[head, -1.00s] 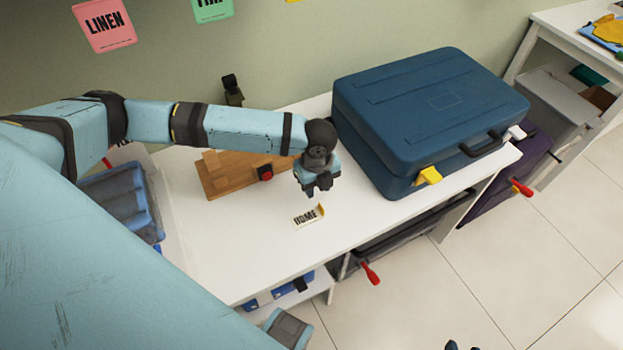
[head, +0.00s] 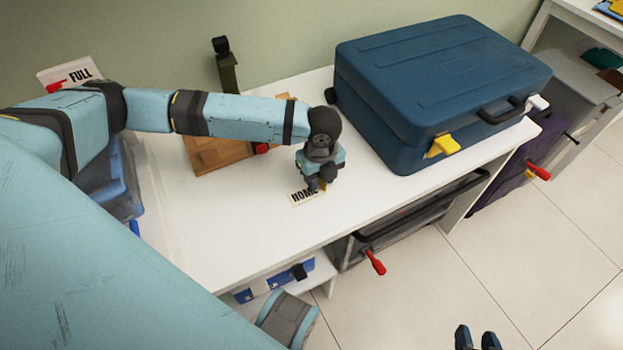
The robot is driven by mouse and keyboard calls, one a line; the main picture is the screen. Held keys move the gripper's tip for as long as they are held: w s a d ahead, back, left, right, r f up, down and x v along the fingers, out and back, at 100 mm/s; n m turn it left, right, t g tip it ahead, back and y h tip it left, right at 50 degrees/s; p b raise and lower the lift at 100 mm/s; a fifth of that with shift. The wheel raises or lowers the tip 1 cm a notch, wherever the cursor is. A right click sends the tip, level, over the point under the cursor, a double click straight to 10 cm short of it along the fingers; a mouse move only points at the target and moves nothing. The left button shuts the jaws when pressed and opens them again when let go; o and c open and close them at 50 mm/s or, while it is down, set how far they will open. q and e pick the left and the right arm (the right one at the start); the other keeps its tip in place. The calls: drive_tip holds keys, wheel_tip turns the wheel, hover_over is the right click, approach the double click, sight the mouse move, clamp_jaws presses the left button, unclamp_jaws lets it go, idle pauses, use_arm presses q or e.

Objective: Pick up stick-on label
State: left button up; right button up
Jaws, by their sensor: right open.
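The stick-on label (head: 299,198) is a small white piece reading "HOME", with a yellowish end. It lies on the white bench top (head: 235,235). My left gripper (head: 317,188) points down at the label's right end and covers part of it. Whether its fingers are open or shut on the label is hidden at this angle. My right gripper (head: 477,338) shows only its two dark fingertips at the bottom edge, apart and empty, over the floor.
A blue suitcase (head: 440,85) with a yellow latch stands on the bench to the right. A wooden block (head: 215,153) with a red knob is behind my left arm. Drawers with red handles (head: 375,262) sit below. The bench front is clear.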

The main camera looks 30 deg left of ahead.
use_arm(q)
clamp_jaws()
use_arm(e)
drive_tip(key=shift+r, duration=0.1)
use_arm(q)
drive_tip(key=shift+r, duration=0.1)
use_arm(e)
drive_tip(key=shift+r, duration=0.1)
use_arm(q)
drive_tip(key=shift+r+p, duration=0.3)
drive_tip(key=shift+p, duration=0.25)
wheel_tip(320, 180, up, 8)
drive_tip(key=p, duration=1)
drive_tip(key=shift+r+p, duration=0.45)
drive_tip(key=shift+p, duration=0.1)
drive_tip(key=shift+r, duration=0.15)
use_arm(e)
drive_tip(key=r, duration=0.1)
drive_tip(key=d+r, duration=0.1)
drive_tip(key=r+g, duration=0.1)
drive_tip(key=shift+s+d+r+h, duration=0.2)
drive_tip(key=shift+s+d+h, duration=0.05)
drive_tip(key=shift+s+h, duration=0.15)
